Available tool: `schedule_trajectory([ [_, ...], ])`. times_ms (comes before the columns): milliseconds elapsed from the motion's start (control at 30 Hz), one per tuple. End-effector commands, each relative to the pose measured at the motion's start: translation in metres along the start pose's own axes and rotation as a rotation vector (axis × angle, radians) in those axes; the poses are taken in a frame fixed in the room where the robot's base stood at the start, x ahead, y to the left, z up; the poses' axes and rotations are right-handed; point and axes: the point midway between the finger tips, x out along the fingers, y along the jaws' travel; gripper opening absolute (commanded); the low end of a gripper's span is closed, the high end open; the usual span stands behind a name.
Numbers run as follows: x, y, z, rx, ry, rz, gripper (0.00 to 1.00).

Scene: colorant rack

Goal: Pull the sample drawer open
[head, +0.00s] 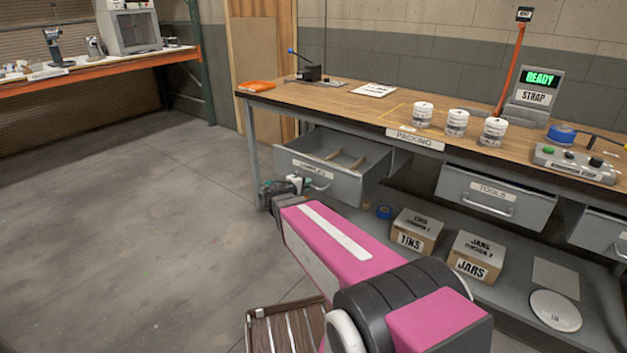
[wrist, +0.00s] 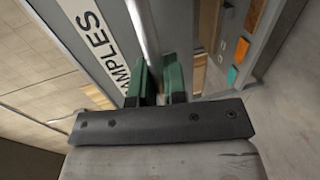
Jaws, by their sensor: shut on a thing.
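The grey sample drawer (head: 346,187) stands pulled out from under the left part of the packing bench, its inside and light dividers showing in the head view. Its front, with the SAMPLES label (wrist: 100,45), fills the top of the wrist view. My gripper (head: 306,184) is at the drawer's front, shut on the bar handle (head: 322,187). In the wrist view, the green fingers of my gripper (wrist: 159,78) are on either side of the handle bar (wrist: 143,30). Part of the handle is hidden by the fingers.
The bench top (head: 385,105) carries several white tubs and a READY display (head: 540,79). A shut TOOLS drawer (head: 490,200) is to the right. TINS (head: 417,230) and JARS (head: 476,256) boxes stand on the lower shelf. The floor (head: 130,220) at left is clear.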

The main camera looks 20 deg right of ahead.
Motion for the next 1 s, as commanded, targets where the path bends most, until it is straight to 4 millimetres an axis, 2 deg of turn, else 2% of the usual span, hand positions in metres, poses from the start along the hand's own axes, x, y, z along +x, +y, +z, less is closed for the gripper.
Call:
schedule_trajectory([
  [133,-0.008,-0.002,0.000,0.001,-0.002,-0.001,0.00],
  [500,-0.008,-0.002,0.000,0.001,-0.003,-0.001,0.00],
  [533,-0.008,-0.002,0.000,0.001,-0.003,-0.001,0.22],
  [567,-0.008,-0.002,0.000,0.001,-0.002,-0.001,0.32],
  [600,-0.008,-0.002,0.000,0.001,-0.002,0.000,0.36],
  [867,-0.009,-0.002,0.000,0.000,-0.001,0.000,0.36],
  [1000,-0.017,-0.002,0.000,0.000,0.000,0.000,0.36],
])
